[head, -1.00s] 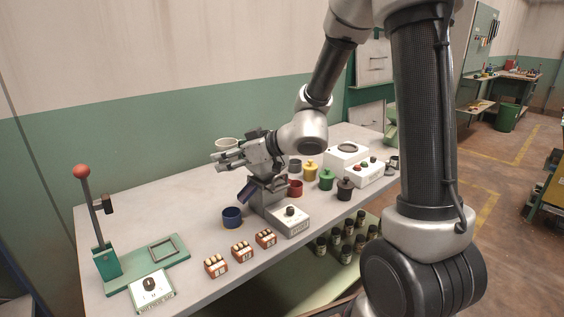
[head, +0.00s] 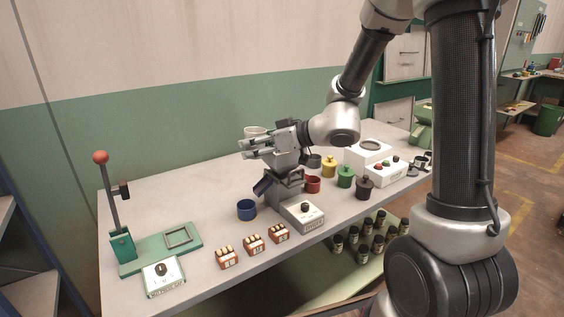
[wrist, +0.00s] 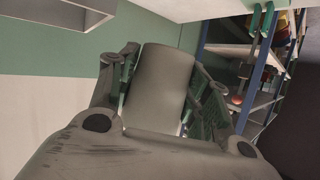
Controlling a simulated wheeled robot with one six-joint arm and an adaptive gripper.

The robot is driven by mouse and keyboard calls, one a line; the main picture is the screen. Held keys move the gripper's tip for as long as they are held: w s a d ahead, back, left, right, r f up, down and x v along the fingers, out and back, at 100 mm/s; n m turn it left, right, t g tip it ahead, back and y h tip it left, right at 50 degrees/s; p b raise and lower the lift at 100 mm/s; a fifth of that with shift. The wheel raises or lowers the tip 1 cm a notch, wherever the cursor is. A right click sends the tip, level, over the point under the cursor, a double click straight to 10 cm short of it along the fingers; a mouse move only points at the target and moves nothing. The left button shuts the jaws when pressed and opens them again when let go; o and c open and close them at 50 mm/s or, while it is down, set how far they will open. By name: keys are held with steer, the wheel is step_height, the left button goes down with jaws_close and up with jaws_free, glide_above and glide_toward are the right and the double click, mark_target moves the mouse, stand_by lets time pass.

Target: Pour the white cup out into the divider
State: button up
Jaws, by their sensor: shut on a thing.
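The white cup (head: 255,131) is held by my gripper (head: 250,150) above the bench, its rim showing just over the fingers. In the wrist view the cup (wrist: 160,85) sits between the two fingers as a plain greyish wall; its inside is hidden. The grey machine with a dark slanted chute, which seems to be the divider (head: 292,186), stands on the bench just below and right of the gripper. Its top is partly hidden by my gripper. A blue cup (head: 246,210) stands by its chute.
A control box (head: 303,214) is in front of the machine. Red (head: 313,184), yellow (head: 329,168), green (head: 345,177) and dark (head: 364,189) pots stand right. A lever press (head: 122,243) is at left, small nut boxes (head: 253,244) along the front edge. The back left of the bench is clear.

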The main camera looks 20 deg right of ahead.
steer(key=shift+w+d+r+m+y, duration=0.2)
steer(key=shift+d+r+m+y, duration=0.1)
steer(key=shift+r, duration=0.15)
steer(key=d+m+y, duration=0.1)
steer(key=m, duration=0.2)
steer(key=w+d+r+m+y, duration=0.1)
steer(key=m+y, duration=0.1)
steer(key=w+d+m+y, duration=0.1)
steer(key=m, duration=0.2)
steer(key=shift+r+m+y, duration=0.2)
steer(key=shift+m+y, duration=0.1)
steer(key=shift+y, duration=0.1)
stand_by(0.5)
steer(key=shift+w+r+m, duration=0.1)
steer(key=shift+r+m, duration=0.2)
steer(key=shift+m, duration=0.3)
steer(key=shift+w+d+r+m+t+y, duration=0.35)
steer(key=shift+w+d+m+t+y, duration=0.2)
steer(key=shift+m, duration=0.25)
stand_by(0.5)
steer(key=shift+d+f+m+t, duration=0.15)
steer(key=shift+f+m+t, duration=0.25)
steer(key=shift+m, duration=0.5)
steer(key=shift+w+d+r+m+t, duration=0.1)
steer(key=shift+r+m+t, duration=0.1)
steer(key=shift+r+m, duration=0.35)
steer(key=shift+d+r+m+t, duration=0.1)
steer(key=shift+r+m+t, duration=0.05)
steer(key=shift+r+m, duration=0.35)
stand_by(0.5)
